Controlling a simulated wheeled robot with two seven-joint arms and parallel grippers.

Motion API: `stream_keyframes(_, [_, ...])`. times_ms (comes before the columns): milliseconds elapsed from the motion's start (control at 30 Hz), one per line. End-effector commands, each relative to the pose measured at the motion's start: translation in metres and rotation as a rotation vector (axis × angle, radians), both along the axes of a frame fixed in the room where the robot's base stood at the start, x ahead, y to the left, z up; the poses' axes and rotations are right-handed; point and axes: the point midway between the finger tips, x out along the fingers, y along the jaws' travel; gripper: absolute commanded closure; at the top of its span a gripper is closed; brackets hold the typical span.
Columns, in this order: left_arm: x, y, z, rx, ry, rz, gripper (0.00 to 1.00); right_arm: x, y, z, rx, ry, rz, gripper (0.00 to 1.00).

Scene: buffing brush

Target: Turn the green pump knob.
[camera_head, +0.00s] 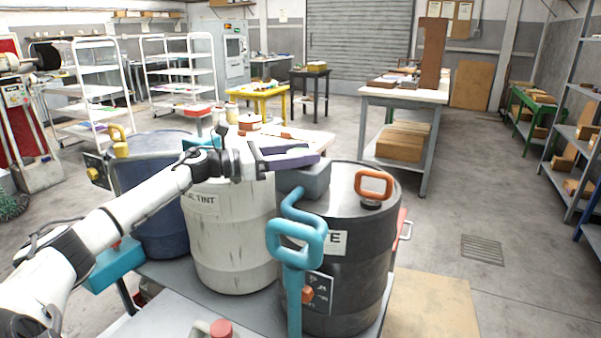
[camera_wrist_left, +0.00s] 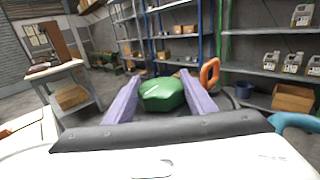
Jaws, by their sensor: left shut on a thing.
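The green pump knob (camera_wrist_left: 162,93) shows in the left wrist view, a faceted rounded piece between the two purple fingers. My left gripper (camera_wrist_left: 160,84) is shut on it, one finger along each side. In the head view my left gripper (camera_head: 300,158) reaches in from the left over the white drum (camera_head: 235,235), with its fingers pointing right. The knob is hidden there behind the gripper. My right gripper is not in view.
A black drum (camera_head: 350,260) with an orange handle (camera_head: 375,183) stands at the right. A teal pipe handle (camera_head: 295,240) rises in front of it. A grey box (camera_head: 308,180) sits near the fingers. A blue drum (camera_head: 150,190) stands left. Open floor lies right.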

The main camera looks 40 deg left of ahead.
Motion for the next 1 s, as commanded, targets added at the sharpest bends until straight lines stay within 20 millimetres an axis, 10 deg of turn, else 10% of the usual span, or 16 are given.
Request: stream_keyframes(1000, [0.0,-0.001,0.001,-0.003,-0.002,-0.304,0.72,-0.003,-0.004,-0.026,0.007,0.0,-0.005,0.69])
